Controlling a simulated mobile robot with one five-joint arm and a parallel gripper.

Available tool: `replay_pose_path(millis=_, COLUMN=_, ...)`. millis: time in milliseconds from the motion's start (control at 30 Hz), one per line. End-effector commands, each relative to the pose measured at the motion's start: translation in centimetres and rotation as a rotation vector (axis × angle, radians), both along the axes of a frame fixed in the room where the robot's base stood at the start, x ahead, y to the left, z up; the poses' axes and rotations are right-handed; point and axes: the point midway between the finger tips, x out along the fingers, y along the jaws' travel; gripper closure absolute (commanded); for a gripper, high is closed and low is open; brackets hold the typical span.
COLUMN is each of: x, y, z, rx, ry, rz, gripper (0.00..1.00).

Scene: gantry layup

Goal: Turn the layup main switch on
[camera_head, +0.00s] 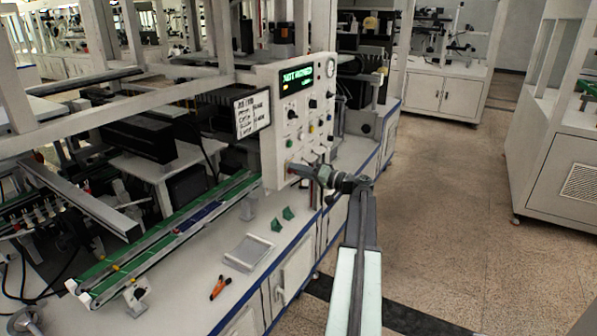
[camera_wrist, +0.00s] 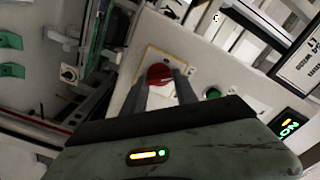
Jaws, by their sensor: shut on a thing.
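The light control panel (camera_head: 312,152) stands on the near side of the gantry cell. In the wrist view a round red switch knob (camera_wrist: 160,75) sits on a yellow-outlined plate (camera_wrist: 153,58) on that panel. My gripper (camera_wrist: 161,84) has one finger on each side of the red knob and is shut on it. The knob's turned position cannot be told.
A lit green display (camera_head: 297,76) is at the panel's top, above several dials and buttons. A green button (camera_wrist: 212,93) is close to the knob. A white sign (camera_head: 252,113) hangs left of the panel. The floor at right is clear.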

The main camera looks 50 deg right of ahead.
Motion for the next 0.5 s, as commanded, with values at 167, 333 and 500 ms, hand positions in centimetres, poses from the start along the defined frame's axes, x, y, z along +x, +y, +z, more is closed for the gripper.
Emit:
replay_pose_path(millis=167, x=0.0, y=-0.1, z=-0.08, rx=0.161, ry=0.04, rz=-0.001, gripper=1.0)
replay_pose_path(millis=333, x=0.02, y=-0.11, z=-0.13, rx=0.312, ry=0.076, rz=-0.001, gripper=1.0)
replay_pose_path(millis=500, x=0.04, y=-0.11, z=-0.18, rx=0.443, ry=0.109, rz=-0.001, gripper=1.0)
